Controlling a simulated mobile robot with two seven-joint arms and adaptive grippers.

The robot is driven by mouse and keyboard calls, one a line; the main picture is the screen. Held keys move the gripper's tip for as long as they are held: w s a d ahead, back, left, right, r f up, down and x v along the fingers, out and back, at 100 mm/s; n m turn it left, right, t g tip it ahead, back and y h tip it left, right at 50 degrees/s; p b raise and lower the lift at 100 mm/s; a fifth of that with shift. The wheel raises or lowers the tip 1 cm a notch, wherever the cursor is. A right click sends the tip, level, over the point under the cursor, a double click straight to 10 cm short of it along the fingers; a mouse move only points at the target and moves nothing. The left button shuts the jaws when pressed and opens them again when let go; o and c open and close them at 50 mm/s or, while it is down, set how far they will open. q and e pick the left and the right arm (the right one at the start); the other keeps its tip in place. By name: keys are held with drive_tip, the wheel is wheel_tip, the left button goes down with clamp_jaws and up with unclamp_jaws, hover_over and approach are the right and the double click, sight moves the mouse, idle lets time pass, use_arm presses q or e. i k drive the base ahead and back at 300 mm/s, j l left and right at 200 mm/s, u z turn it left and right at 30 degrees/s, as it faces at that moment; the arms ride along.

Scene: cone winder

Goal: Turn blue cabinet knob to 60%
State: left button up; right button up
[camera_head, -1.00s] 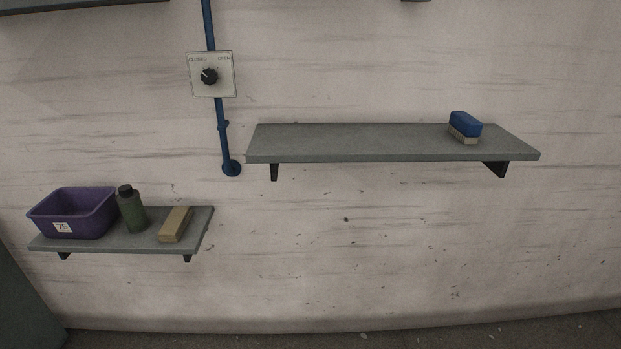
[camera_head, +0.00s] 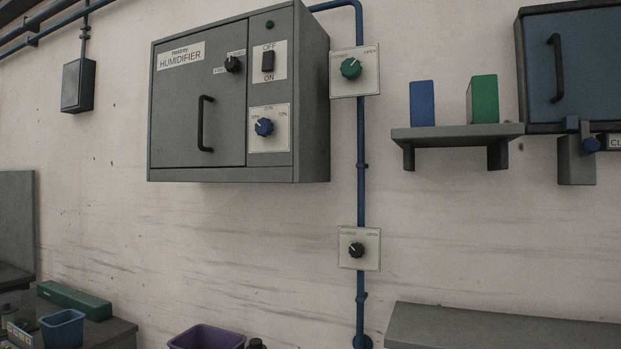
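The grey humidifier cabinet (camera_head: 222,169) hangs on the wall, left of centre. Its blue knob (camera_head: 264,127) sits on a pale dial plate (camera_head: 283,142) on the right part of the cabinet front. The knob's light pointer mark seems to point to the upper left. Small percent labels stand around the knob, too small to read surely. Neither of my grippers is in view, and nothing touches the knob.
Above the knob are an off/on switch (camera_head: 268,62) and a green lamp (camera_head: 270,24). A black knob (camera_head: 232,64) and handle (camera_head: 205,124) are to the left. A green knob (camera_head: 351,68) and lower black knob (camera_head: 357,249) sit on the blue pipe (camera_head: 361,190).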

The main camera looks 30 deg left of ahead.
sight(264, 127)
drive_tip(key=u, duration=1.3)
